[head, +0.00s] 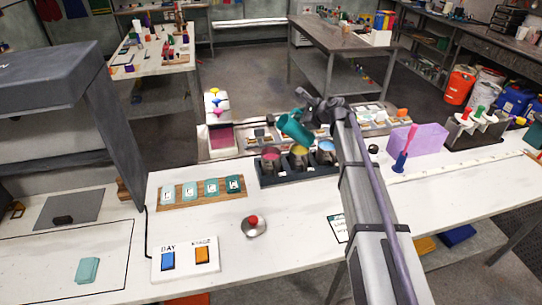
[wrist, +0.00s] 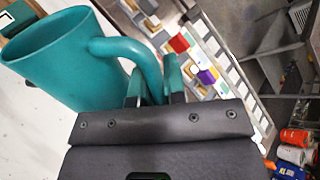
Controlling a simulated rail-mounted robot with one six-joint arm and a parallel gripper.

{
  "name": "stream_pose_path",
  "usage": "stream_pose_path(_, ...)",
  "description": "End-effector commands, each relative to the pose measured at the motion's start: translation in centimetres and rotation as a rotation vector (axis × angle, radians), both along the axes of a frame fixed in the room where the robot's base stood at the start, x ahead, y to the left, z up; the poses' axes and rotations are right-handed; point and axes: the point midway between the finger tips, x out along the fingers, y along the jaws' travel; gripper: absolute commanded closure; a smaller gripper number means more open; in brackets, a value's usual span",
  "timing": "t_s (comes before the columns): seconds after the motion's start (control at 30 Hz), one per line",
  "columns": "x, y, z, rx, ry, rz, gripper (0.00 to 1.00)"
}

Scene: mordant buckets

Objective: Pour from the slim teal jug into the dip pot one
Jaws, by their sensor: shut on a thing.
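The slim teal jug (head: 294,128) is in my gripper (head: 312,112), tilted, above and behind the row of dip pots. In the wrist view the jug (wrist: 65,65) shows its open rim at upper left. My gripper (wrist: 153,90) is shut on its handle there. Three dip pots stand in a dark tray (head: 300,178): a left pot with pink-red content (head: 270,157), a middle one with yellow (head: 299,157) and a right one with blue (head: 326,153). I cannot read which is pot one. No stream shows, and the jug's contents are hidden.
A wooden board (head: 202,193) with several teal swatches lies left of the tray. A red button (head: 253,224) and a panel with blue and orange switches (head: 185,259) are in front. A purple block (head: 415,140) stands right of my arm.

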Motion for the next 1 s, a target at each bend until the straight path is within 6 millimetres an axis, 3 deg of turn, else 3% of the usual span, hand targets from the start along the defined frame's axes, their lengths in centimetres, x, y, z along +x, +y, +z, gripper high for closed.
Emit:
stream_pose_path(0.03, 0.1, -0.3, -0.9, 0.07, 0.013, -0.005, 1.0)
stream_pose_path(0.2, 0.6, -2.0, -1.6, 0.323, 0.066, -0.02, 1.0)
stream_pose_path(0.5, 1.1, -4.0, -2.9, 0.659, 0.142, -0.037, 1.0)
stream_pose_path(0.73, 1.2, -4.5, -3.2, 0.787, 0.172, -0.044, 1.0)
stream_pose_path(1.0, 1.3, -4.6, -2.2, 0.808, 0.178, -0.046, 1.0)
